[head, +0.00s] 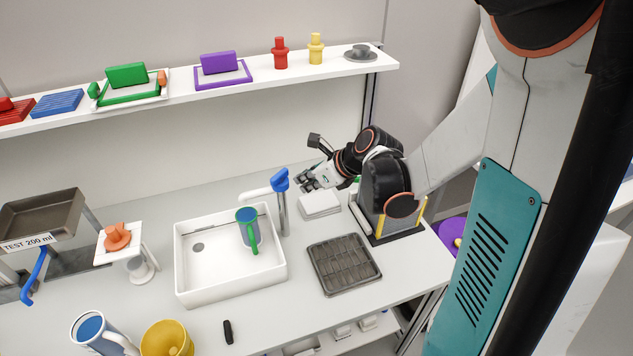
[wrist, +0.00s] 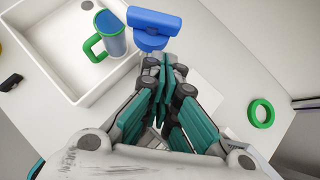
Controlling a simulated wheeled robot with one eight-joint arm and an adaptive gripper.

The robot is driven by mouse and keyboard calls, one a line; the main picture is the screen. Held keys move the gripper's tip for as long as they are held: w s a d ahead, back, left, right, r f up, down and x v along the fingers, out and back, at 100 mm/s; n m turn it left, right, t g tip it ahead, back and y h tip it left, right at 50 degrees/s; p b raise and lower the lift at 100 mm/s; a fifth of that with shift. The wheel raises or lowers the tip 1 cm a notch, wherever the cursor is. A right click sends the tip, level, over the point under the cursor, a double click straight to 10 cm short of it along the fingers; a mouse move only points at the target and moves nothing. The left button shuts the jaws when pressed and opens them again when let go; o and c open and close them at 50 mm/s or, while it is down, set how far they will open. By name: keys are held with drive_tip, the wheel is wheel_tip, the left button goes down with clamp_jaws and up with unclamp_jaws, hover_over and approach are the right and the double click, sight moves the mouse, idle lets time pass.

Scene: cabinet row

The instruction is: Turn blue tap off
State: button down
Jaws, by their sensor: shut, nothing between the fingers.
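The blue tap handle (head: 280,180) sits on top of the grey tap (head: 283,214), whose spout reaches left over the white sink. In the wrist view the blue handle (wrist: 153,24) is just beyond my fingertips, its bar lying roughly across the picture. My gripper (head: 304,180) is just right of the handle in the head view. In the wrist view my gripper (wrist: 164,72) has its fingers together and empty, pointing at the handle. I cannot tell whether the fingertips touch it.
A white sink (head: 186,283) holds a blue-grey mug (head: 246,230) with a green handle. A dark rack (head: 343,265) lies right of the sink. A green ring (wrist: 261,113) lies to the right in the wrist view. A shelf (head: 300,76) runs along the back.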

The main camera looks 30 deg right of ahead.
sight(279, 177)
drive_tip(key=shift+w+a, duration=0.35)
drive_tip(key=shift+w, duration=0.2)
drive_tip(key=shift+w+a, duration=0.3)
drive_tip(key=shift+w, duration=0.25)
drive_tip(key=shift+w, duration=0.1)
drive_tip(key=shift+w+b, duration=0.4)
drive_tip(key=shift+w, duration=0.15)
